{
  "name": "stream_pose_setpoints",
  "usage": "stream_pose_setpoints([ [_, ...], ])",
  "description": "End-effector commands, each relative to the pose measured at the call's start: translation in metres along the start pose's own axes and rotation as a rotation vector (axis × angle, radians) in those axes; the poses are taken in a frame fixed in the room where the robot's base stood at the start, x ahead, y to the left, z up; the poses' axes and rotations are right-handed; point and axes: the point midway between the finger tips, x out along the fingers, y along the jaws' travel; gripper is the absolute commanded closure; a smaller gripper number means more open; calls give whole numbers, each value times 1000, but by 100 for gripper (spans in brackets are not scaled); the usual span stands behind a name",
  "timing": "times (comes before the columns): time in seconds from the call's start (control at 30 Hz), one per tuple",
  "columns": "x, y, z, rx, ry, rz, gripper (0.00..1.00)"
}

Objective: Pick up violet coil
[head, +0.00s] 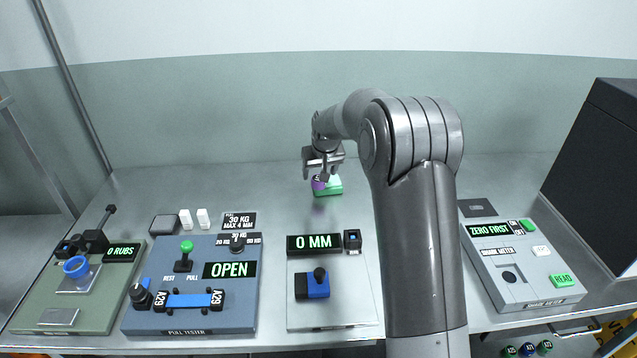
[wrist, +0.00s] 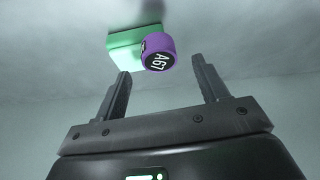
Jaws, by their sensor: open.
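The violet coil (wrist: 158,53) is a short purple cylinder with a dark label reading "A67". In the wrist view it lies ahead of my gripper (wrist: 160,82), near the gap between the two spread fingers, with no finger seen touching it. In the head view the violet coil (head: 318,184) shows just below my gripper (head: 323,175), partly hidden by it. A green block (head: 330,187) is right beside or behind the coil; it also shows in the wrist view (wrist: 124,48). I cannot tell whether the coil rests on it. My gripper is open and empty.
A gauge reading "0 MM" (head: 330,290) stands in front of the coil. A blue pull tester (head: 190,320) and a green rub device (head: 50,315) are at the left. A shade meter (head: 525,265) and a dark box (head: 600,170) are at the right. The back middle table is clear.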

Motion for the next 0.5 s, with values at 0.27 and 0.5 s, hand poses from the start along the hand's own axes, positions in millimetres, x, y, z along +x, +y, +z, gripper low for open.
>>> stream_pose_setpoints([
  [0.27,33,0,-1,0,0,0,33],
  [0.5,32,0,-1,0,0,0,39],
])
